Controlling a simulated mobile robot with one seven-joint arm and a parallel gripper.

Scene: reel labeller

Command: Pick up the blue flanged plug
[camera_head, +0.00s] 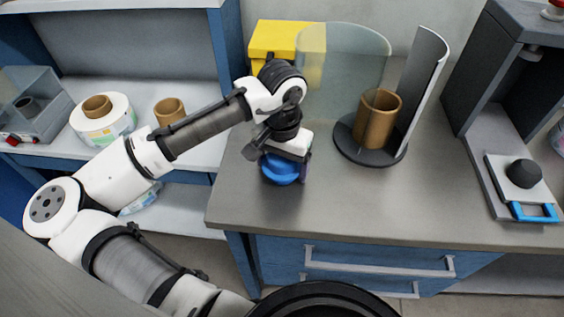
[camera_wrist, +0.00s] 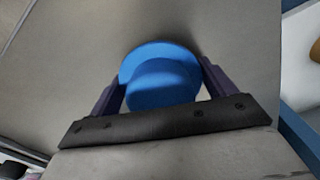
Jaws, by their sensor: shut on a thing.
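The blue flanged plug (camera_wrist: 160,80) is round, with a wide flange and a narrower round top. In the wrist view it sits between the two dark fingers of my gripper (camera_wrist: 162,92), which are shut on it from both sides. In the head view the plug (camera_head: 281,168) shows below my gripper (camera_head: 287,162), near the left front part of the grey counter (camera_head: 340,205). My wrist hides part of it there. I cannot tell whether the plug touches the counter.
A brown core (camera_head: 378,118) stands on a dark round base with curved guards. A yellow box (camera_head: 278,42) is at the back. At right is a grey machine with a black knob (camera_head: 524,173) and blue handle. Label rolls (camera_head: 102,118) lie on the left shelf. The counter's front middle is clear.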

